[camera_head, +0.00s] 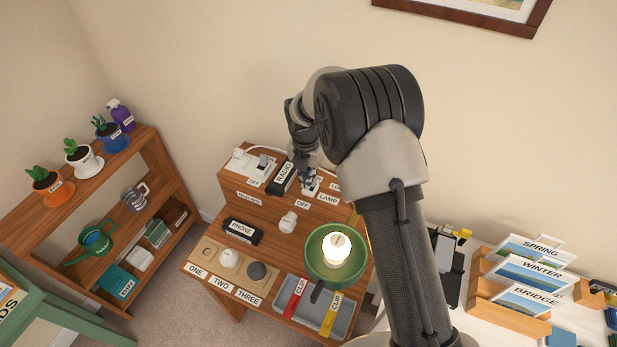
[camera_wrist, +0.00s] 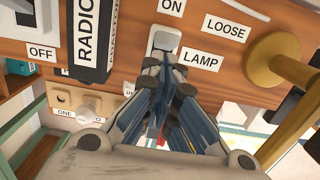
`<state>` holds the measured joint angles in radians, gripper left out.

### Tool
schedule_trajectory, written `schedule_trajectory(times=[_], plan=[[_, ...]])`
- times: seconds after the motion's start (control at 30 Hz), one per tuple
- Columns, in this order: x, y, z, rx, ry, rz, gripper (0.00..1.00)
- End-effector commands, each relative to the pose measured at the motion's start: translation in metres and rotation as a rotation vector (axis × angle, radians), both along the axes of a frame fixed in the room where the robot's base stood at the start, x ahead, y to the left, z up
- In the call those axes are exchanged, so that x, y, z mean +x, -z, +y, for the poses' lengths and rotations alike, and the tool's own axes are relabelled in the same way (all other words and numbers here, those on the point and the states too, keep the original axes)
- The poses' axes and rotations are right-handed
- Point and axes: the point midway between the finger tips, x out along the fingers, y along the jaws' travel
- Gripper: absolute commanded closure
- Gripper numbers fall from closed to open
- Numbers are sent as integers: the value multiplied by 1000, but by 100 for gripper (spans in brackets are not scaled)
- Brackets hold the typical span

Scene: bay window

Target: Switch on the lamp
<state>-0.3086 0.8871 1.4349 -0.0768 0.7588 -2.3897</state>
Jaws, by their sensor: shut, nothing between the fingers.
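The lamp has a green round shade (camera_head: 312,270) and a bulb (camera_head: 337,247) that glows bright white. A white rocker switch (camera_wrist: 164,39) sits on the wooden panel, with an ON label (camera_wrist: 172,5) above it and a LAMP label (camera_wrist: 200,58) beside it. My gripper (camera_wrist: 153,64) is shut and empty, its fingertips at the lower edge of the switch in the wrist view; I cannot tell whether they touch it. In the head view my gripper (camera_head: 308,180) is at the panel, partly hiding the switch.
A black RADIO block (camera_wrist: 92,38) stands left of the switch. A brass fitting (camera_wrist: 276,60) juts out at the right. Below are a PHONE block (camera_head: 242,231), knobs and a grey tray (camera_head: 283,312) with clips. A plant shelf (camera_head: 150,165) stands left.

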Motion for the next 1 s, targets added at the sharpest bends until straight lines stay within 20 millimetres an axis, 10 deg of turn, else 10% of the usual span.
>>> schedule_trajectory(times=[1.0], plan=[[-10, -28, 17, 1, 1, -1, 100]])
